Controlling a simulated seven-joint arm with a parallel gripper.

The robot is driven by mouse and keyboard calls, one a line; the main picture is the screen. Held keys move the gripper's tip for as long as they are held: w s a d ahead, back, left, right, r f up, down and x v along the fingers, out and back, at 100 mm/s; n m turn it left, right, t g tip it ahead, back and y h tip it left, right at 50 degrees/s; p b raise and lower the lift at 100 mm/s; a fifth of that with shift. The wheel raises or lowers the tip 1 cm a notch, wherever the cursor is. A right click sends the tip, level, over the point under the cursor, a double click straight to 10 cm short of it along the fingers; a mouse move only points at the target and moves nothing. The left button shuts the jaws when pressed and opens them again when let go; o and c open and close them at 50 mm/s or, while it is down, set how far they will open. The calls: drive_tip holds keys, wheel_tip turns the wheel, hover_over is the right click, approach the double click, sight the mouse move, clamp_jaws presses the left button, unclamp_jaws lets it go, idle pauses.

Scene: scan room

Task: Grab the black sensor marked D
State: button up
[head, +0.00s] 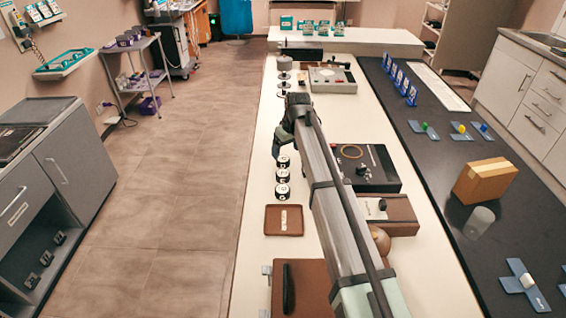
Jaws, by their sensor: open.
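Several small black sensors with white round tops stand in a column on the white table: the far one (283,163), the middle one (282,176) and the near one (282,190). Their markings are too small to read, so I cannot tell which is D. My gripper (277,148) is open, seen from behind, just beyond the far sensor in the picture. It looks empty and apart from the sensors, though its fingertips are partly hidden and its height is unclear.
My arm covers the table's middle. A brown tray (269,232) with a pale strip lies nearer. A device with a ring (366,166) stands right, and stacked metal weights (284,63) stand beyond. Small black objects (46,257) sit inside the left grey cabinet. The floor at left is clear.

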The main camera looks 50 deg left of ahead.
sight(283, 159)
drive_tip(key=shift+x, duration=2.85)
drive_tip(key=shift+a, duration=0.1)
drive_tip(key=c, duration=1.2)
drive_tip(key=shift+r, duration=0.15)
